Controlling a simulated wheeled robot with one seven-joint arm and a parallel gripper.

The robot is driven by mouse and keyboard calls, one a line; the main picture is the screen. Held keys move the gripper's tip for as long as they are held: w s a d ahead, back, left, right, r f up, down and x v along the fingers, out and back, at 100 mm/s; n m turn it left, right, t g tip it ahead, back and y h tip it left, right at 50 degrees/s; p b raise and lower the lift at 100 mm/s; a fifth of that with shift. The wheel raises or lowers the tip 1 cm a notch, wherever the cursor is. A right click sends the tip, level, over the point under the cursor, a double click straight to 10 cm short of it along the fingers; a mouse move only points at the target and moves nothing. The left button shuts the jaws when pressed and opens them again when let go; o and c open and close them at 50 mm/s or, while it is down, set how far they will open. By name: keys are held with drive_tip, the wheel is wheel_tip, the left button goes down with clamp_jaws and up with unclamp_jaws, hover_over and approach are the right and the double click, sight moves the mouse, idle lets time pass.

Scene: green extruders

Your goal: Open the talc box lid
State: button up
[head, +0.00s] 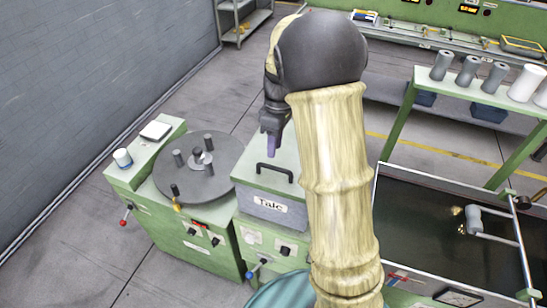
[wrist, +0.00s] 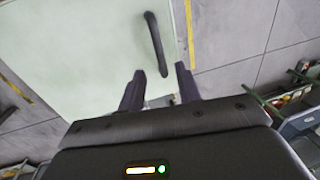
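The talc box (head: 273,207) is a grey box with a "Talc" label on its front, set on a green machine. Its pale green lid (head: 262,158) is closed and carries a black bar handle (head: 274,171). In the wrist view the lid (wrist: 90,50) fills the left, and the handle (wrist: 156,44) runs up from between the fingertips. My gripper (head: 270,146) is above the lid, close to the handle in the head view. In the wrist view my gripper (wrist: 158,72) is open, one finger on each side of the handle's near end, with gaps visible. Contact cannot be told.
A round dark turntable (head: 198,168) with grey posts stands left of the box. A dark open tank (head: 430,220) lies to the right, beyond my arm. A green rack with grey and white cylinders (head: 467,70) stands at the back right. Grey floor is free behind the box.

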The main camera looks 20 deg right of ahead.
drive_tip(key=f, duration=0.3)
drive_tip(key=s+f+p, duration=0.1)
drive_tip(key=f, duration=0.1)
drive_tip(key=shift+a+f, duration=0.35)
clamp_jaws()
